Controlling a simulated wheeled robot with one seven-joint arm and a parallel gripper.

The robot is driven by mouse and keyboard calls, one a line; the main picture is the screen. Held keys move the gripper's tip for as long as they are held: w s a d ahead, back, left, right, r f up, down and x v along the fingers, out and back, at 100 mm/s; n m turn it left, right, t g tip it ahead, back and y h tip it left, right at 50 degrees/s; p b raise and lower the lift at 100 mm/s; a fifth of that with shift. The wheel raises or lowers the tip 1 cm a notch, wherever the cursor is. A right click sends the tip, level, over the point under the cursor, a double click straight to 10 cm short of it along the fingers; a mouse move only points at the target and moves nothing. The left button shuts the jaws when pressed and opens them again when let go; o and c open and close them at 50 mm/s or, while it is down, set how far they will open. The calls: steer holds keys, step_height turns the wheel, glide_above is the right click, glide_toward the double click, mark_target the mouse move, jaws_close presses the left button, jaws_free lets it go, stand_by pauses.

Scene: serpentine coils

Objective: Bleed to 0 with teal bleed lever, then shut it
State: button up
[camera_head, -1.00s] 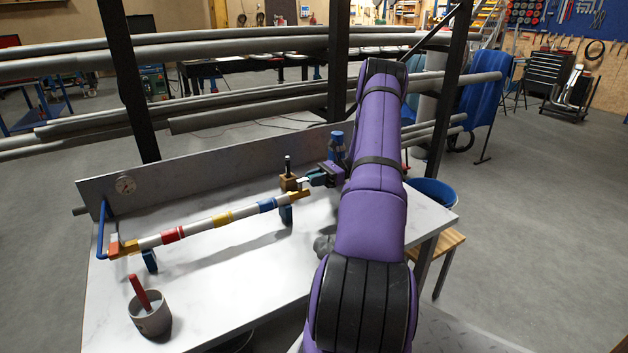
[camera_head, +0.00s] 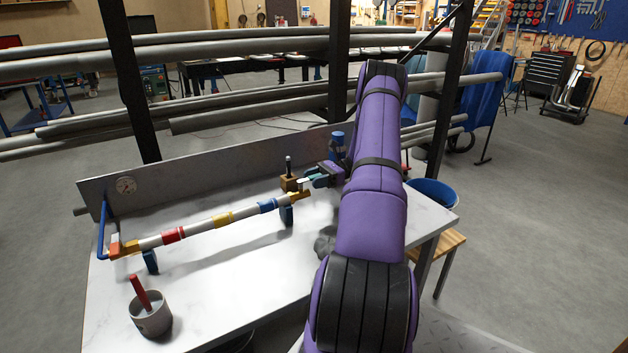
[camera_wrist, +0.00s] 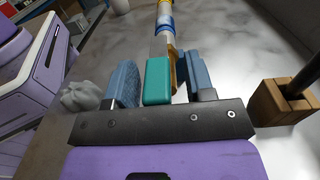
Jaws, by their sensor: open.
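The teal bleed lever (camera_wrist: 158,80) shows in the wrist view between the two blue fingers of my gripper (camera_wrist: 160,88). The fingers stand apart, one on each side of it, with a gap at the left finger; I cannot tell whether the right finger touches it. A brass fitting (camera_wrist: 176,68) sits just beyond the lever at the end of the banded pipe (camera_head: 205,226). In the head view my gripper (camera_head: 312,181) is at the pipe's right end. The gauge (camera_head: 126,185) is on the back panel at the left; its reading is too small to tell.
A wooden block with a black handle (camera_head: 289,182) stands close behind the pipe's right end, and right of my gripper in the wrist view. A grey lump (camera_head: 325,243) lies on the white table (camera_head: 250,270). A cup with a red stick (camera_head: 151,316) stands front left.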

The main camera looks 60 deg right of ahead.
steer(key=v, duration=1)
steer(key=shift+d, duration=0.3)
steer(key=shift+s, duration=0.2)
steer(key=w+a+r+n+g+h, duration=0.3)
steer(key=w+a+r+n+g, duration=0.15)
steer(key=a+r, duration=0.6)
steer(key=w+a+r+n+g+h, duration=0.3)
steer(key=w+a+r, duration=0.3)
steer(key=a+r, duration=0.45)
steer(key=s+a+r+n+h, duration=0.2)
steer(key=a+r, duration=0.2)
steer(key=a, duration=0.4)
steer(key=s+a+r+n+h, duration=0.1)
steer(key=a+r+n+h, duration=0.2)
steer(key=a, duration=0.6)
steer(key=s+a+r+n+t+h, duration=0.1)
steer(key=s+a+n+t+h, duration=0.1)
steer(key=s+a+n, duration=0.3)
steer(key=s+a+r+n+t+h, duration=0.2)
steer(key=s+a+n, duration=0.3)
steer(key=s+a, duration=0.6)
steer(key=s+t+h, duration=0.1)
steer(key=s, duration=0.3)
steer(key=shift+s+r, duration=0.25)
steer(key=shift+s, duration=0.15)
